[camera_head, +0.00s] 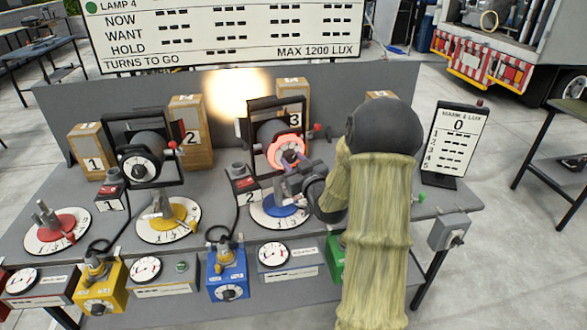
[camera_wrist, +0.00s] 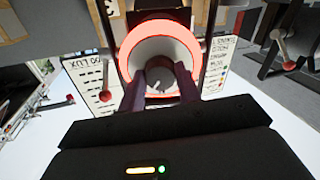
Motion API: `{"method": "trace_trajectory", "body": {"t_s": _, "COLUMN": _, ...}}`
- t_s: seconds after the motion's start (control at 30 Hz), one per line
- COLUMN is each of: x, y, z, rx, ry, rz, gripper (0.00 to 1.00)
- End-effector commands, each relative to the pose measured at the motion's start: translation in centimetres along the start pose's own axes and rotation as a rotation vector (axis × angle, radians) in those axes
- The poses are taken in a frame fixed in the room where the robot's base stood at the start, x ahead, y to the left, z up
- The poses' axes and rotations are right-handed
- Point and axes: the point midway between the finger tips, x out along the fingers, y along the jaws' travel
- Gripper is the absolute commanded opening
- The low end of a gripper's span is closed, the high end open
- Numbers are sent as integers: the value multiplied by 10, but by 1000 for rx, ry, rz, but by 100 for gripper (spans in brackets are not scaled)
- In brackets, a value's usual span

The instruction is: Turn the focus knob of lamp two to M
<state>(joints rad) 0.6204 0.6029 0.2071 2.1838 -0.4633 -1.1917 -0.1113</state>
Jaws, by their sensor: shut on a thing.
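Lamp two (camera_head: 262,128) is a dark lamp in a black frame over a blue-centred dial plate (camera_head: 280,212); a small box marked 2 stands beside it. A glowing red ring (camera_head: 276,152) surrounds its focus knob (camera_head: 289,154). My gripper (camera_head: 293,162) reaches in from the right at the lamp's face. In the wrist view, the ring (camera_wrist: 125,62) encircles the pale knob (camera_wrist: 157,87), and the two dark fingers of my gripper (camera_wrist: 160,82) are shut on it from both sides. The knob's letter marks are too small to read. My arm hides part of the table to the right.
Another lamp (camera_head: 138,158) stands left over a yellow dial plate (camera_head: 168,220). A red dial plate (camera_head: 57,232) lies farther left. Coloured control boxes, including a blue one (camera_head: 227,272), line the front edge. A lux board (camera_head: 450,140) stands right. Numbered crates stand behind.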

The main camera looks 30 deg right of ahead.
Motion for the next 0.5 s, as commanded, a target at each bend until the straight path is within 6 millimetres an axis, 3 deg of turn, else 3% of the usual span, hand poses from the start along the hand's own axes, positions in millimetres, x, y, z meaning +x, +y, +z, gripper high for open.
{"method": "trace_trajectory", "body": {"t_s": 0.5, "x": 0, "y": -1, "z": 5, "rx": -413, "ry": 7, "rz": 0, "gripper": 11}}
